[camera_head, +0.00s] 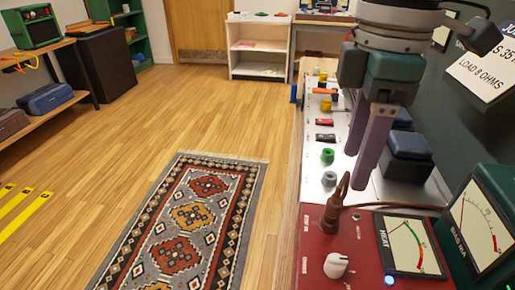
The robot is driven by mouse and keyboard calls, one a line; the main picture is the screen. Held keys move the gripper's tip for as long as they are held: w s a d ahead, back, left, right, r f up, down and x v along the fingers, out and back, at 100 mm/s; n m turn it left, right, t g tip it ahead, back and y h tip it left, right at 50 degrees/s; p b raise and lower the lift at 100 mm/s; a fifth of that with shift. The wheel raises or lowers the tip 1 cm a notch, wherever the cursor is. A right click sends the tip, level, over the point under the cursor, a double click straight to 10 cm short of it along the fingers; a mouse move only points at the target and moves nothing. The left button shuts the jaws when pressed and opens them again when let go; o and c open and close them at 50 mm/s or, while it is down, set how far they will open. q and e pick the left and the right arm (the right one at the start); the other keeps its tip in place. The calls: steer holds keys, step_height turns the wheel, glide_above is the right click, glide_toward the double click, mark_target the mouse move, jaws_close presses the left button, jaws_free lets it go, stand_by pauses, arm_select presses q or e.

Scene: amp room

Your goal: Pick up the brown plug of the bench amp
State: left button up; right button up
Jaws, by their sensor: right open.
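The brown plug (332,213) stands upright, slightly tilted, on the red top panel of the bench amp (312,265). Its narrow upper end points up, and a brown cable (395,205) runs off to the right. My right gripper (358,170) comes down from the upper right, with its two purple-grey fingers apart and nothing seen between them. The fingertips are just above and behind the plug's upper end in the picture; I cannot tell the exact gap. My left gripper is not in view.
A white knob (336,265) and a meter (412,246) sit near the plug. A green-cased meter (482,222) stands at right. Behind, a white panel holds green (327,155) and grey (328,178) knobs. Dark-blue-topped blocks (409,145) stand beside the fingers. A rug (180,225) lies on open floor.

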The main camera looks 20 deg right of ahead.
mark_target(337, 196)
step_height(337, 196, down, 4)
steer(key=shift+f+b, duration=0.2)
steer(key=shift+b, duration=0.1)
steer(key=f, duration=0.3)
steer(key=f+b, duration=0.1)
steer(key=f, duration=0.1)
steer(key=shift+w+a+f, duration=0.25)
steer(key=shift+w+a, duration=0.05)
steer(key=shift+w, duration=0.05)
jaws_close()
